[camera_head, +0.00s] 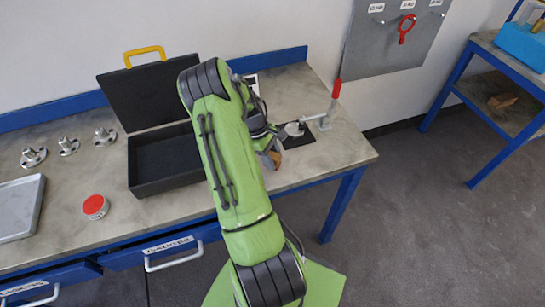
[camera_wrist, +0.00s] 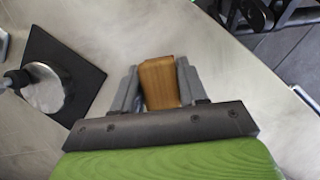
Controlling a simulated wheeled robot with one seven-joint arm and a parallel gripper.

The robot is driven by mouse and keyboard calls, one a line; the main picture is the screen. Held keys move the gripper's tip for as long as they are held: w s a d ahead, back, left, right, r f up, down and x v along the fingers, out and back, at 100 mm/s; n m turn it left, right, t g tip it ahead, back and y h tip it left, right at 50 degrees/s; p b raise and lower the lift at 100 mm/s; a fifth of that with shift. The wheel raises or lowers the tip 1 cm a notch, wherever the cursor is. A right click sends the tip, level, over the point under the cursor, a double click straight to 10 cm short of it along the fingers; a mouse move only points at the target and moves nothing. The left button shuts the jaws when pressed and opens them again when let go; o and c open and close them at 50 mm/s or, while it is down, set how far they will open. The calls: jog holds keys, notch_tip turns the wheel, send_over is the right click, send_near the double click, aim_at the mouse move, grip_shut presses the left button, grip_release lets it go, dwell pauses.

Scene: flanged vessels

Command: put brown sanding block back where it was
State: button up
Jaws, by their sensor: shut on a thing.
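The brown sanding block (camera_wrist: 160,82) is between the two fingers of my gripper (camera_wrist: 159,86) in the wrist view. My gripper is shut on it, with bare bench surface around it. In the head view the block (camera_head: 276,159) shows partly beside my green arm, over the right part of the workbench (camera_head: 336,163). Most of my gripper is hidden there by the arm. I cannot tell whether the block touches the bench.
A black mat with a metal disc and lever clamp (camera_head: 297,129) is close by. An open black case (camera_head: 133,185), a red-topped round tin (camera_head: 95,206), several flanged metal fittings (camera_head: 68,146) and a grey tray (camera_head: 22,205) are left. A blue shelf unit (camera_head: 462,75) stands right, with a brown object (camera_head: 502,101) on its lower shelf.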

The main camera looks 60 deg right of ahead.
jog(key=shift+f, duration=0.2)
jog(key=o, duration=1)
jog(key=shift+r, duration=0.1)
